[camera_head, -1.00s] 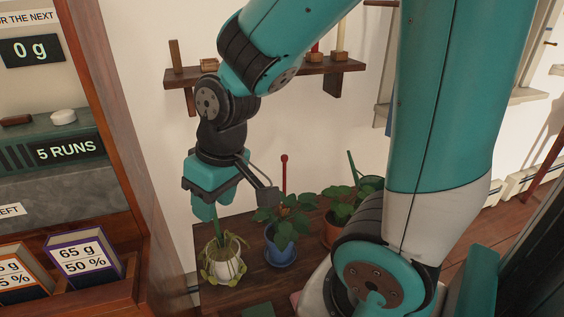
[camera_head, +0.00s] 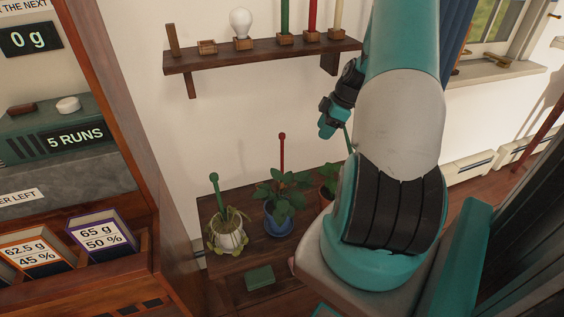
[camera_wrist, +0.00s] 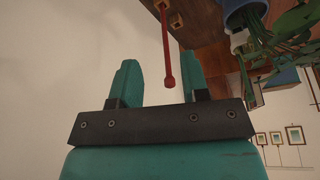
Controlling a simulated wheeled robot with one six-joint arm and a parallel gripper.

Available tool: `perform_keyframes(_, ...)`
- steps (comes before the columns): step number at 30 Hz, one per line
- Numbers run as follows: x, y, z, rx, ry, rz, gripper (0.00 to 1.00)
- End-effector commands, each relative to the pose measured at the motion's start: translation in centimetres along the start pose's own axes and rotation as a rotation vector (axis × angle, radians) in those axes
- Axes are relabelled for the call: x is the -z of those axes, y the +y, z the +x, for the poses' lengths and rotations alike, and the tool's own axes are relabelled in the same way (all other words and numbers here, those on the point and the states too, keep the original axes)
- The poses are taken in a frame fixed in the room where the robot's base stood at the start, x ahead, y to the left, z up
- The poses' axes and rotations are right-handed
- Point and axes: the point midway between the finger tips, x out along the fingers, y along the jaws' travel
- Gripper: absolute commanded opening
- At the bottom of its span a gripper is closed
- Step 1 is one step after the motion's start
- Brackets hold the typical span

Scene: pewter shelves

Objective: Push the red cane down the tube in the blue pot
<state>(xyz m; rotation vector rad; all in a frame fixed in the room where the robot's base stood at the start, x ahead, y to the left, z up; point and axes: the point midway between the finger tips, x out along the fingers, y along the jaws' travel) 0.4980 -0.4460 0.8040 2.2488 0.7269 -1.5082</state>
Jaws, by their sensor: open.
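The red cane (camera_head: 282,153), with a round knob on top, stands upright among the leaves of the plant in the blue pot (camera_head: 278,221). Leaves hide its lower part and the tube. My gripper (camera_head: 329,120) is up to the right of the cane, apart from it, partly behind my arm. In the wrist view my gripper (camera_wrist: 157,78) is open with nothing held. A red rod with a thicker end (camera_wrist: 166,50) shows beyond the gap between the fingers. A blue pot with leaves (camera_wrist: 243,13) is at upper right there.
A white pot (camera_head: 229,240) with a green knobbed cane (camera_head: 215,184) stands left of the blue pot. Another plant (camera_head: 328,180) is at right, partly hidden by my arm. A wall shelf (camera_head: 260,56) with a bulb and candles hangs above. A green block (camera_head: 260,277) lies in front.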

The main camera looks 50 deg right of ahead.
Motion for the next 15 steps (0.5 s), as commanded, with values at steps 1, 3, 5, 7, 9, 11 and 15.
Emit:
perform_keyframes(1, 0.2, 0.1, 0.1, -0.001, 0.004, -0.008, 0.42)
perform_keyframes(3, 1.2, 0.1, 0.5, 0.000, 0.005, -0.015, 0.42)
perform_keyframes(5, 2.5, 0.0, 1.0, 0.002, 0.004, -0.016, 0.42)
perform_keyframes(7, 4.0, 0.0, 1.6, 0.002, 0.004, -0.016, 0.42)
perform_keyframes(9, 5.5, 0.0, 2.2, 0.001, 0.003, -0.015, 0.42)
perform_keyframes(11, 6.8, 0.0, 2.7, 0.001, 0.003, -0.014, 0.42)
perform_keyframes(15, 9.2, 0.0, 3.7, -0.001, 0.002, -0.012, 0.42)
